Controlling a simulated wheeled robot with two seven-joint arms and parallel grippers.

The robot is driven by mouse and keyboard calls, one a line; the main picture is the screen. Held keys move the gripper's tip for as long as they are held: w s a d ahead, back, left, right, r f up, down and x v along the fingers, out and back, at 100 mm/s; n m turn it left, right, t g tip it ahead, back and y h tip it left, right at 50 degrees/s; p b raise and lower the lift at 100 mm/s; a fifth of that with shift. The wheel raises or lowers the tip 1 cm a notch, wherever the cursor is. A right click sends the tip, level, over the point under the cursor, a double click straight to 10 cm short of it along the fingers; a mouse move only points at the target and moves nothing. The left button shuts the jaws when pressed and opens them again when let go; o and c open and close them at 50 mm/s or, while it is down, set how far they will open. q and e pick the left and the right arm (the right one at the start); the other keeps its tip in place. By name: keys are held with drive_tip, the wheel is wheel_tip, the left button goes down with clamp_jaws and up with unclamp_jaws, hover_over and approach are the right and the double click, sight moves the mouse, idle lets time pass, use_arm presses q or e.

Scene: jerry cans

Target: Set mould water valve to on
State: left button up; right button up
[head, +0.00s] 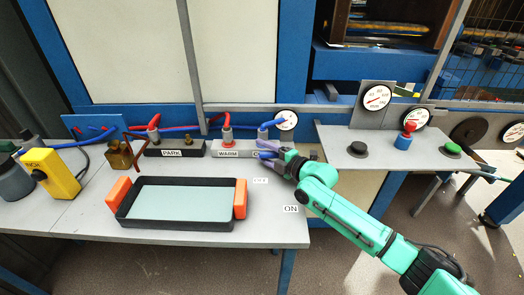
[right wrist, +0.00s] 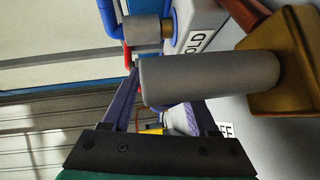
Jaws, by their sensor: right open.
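My right gripper (head: 268,152) is open at the back right of the table, by the COLD block. It hides most of the valve there in the head view. In the right wrist view a valve shows a brass body (right wrist: 288,62) and a thick grey cylindrical handle (right wrist: 210,82). The handle crosses in front of the gripper's fingers (right wrist: 165,105); I cannot tell whether it touches them. An OFF label (head: 260,181) lies by the gripper and an ON label (head: 291,209) nearer the table's front right corner. My left gripper is out of view.
A black tray with orange handles (head: 180,224) stands front centre. Behind it are the PARK block (head: 172,153), WARM block (head: 228,154) and hoses. A brass valve (head: 120,156) and yellow box (head: 52,172) stand left. Buttons (head: 357,149) sit on the right panel.

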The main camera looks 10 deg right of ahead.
drive_tip(key=shift+w+a+f, duration=0.1)
drive_tip(key=shift+w+a, duration=0.05)
drive_tip(key=shift+w, duration=0.2)
drive_tip(key=shift+s, duration=0.1)
clamp_jaws()
idle(1.1)
